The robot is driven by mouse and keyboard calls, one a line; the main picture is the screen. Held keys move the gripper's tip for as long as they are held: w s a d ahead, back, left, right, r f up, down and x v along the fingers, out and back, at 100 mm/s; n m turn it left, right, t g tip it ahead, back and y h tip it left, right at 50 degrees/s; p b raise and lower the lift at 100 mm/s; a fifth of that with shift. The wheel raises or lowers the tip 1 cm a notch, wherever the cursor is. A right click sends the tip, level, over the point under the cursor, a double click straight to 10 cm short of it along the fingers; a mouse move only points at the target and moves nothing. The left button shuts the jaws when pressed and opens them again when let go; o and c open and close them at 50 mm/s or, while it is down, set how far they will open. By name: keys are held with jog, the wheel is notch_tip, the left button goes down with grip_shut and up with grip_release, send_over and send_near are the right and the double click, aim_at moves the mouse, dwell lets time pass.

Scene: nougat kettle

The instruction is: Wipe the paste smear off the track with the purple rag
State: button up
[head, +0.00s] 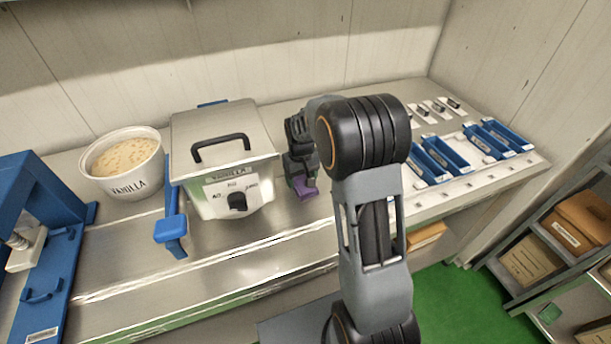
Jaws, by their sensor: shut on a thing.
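The purple rag (305,190) is in my gripper (304,179), just right of the vanilla kettle. My gripper is shut on it and points down at the metal counter. I cannot tell whether the rag touches the surface. Long bright edges along the front of the counter look like the track (200,256), running past the kettle's front. I cannot make out a paste smear; part of the counter is hidden behind my arm.
The kettle (228,165) has a lid handle, a dial and a blue lever (171,225) at its left. A white vanilla tub (127,165) and a blue press (40,250) stand left. Blue trays (445,153) lie right. Shelves with boxes (530,262) stand lower right.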

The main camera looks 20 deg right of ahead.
aim_at(281, 190)
jog(key=shift+a, duration=3.65)
jog(key=shift+f, duration=0.1)
jog(key=shift+d, duration=0.15)
jog(key=shift+d+f, duration=0.1)
jog(key=shift+d, duration=0.05)
jog(key=shift+s+d+f, duration=0.1)
jog(key=shift+d, duration=0.85)
jog(key=shift+s+d+f, duration=0.1)
jog(key=shift+d, duration=0.8)
jog(key=shift+c, duration=0.3)
jog(key=shift+w+d+r+p, duration=0.1)
jog(key=shift+d+r, duration=0.05)
jog(key=shift+d, duration=1.65)
jog(key=shift+w+d+r+p, duration=0.1)
jog(key=shift+d+r, duration=0.05)
jog(key=shift+d, duration=1.7)
jog(key=shift+d+r+p, duration=0.1)
jog(key=shift+d+r, duration=0.05)
jog(key=shift+d, duration=1.65)
jog(key=shift+r, duration=0.1)
jog(key=shift+r+p, duration=2.15)
jog(key=shift+r, duration=0.8)
